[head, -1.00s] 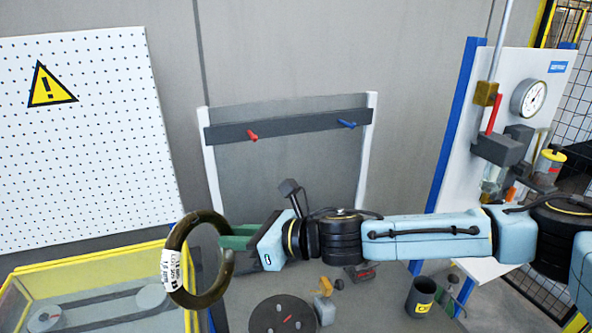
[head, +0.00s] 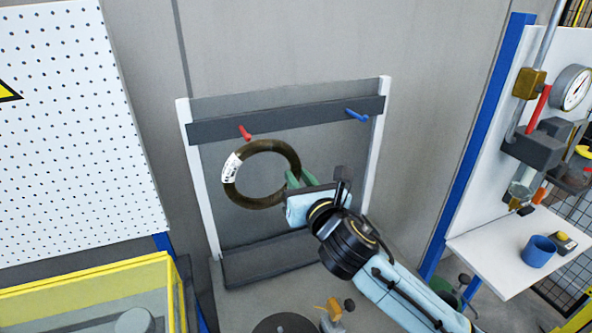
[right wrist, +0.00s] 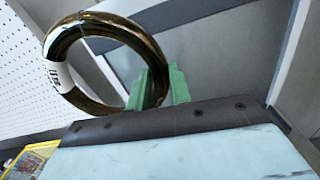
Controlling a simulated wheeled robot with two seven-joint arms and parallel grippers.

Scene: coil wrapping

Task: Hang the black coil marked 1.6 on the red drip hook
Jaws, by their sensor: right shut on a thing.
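The dark coil (head: 284,149) with a white label (head: 231,167) is held by my right gripper (head: 295,180), which is shut on the coil's right side. The label's print is too small to read. The coil shows again in the right wrist view (right wrist: 136,38), between the green fingers (right wrist: 155,88). The red drip hook (head: 245,132) is on the dark rail, just above and left of the coil's top. The coil appears in front of the rack, below the rail; I cannot tell its distance from the hook. My left gripper is not in view.
The dark rail (head: 290,118) spans two white posts, and a blue hook (head: 356,115) sits at its right. A yellow-edged bin (head: 90,275) is lower left. A white panel with a gauge (head: 571,88) and a shelf with a blue cup (head: 539,251) stand right.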

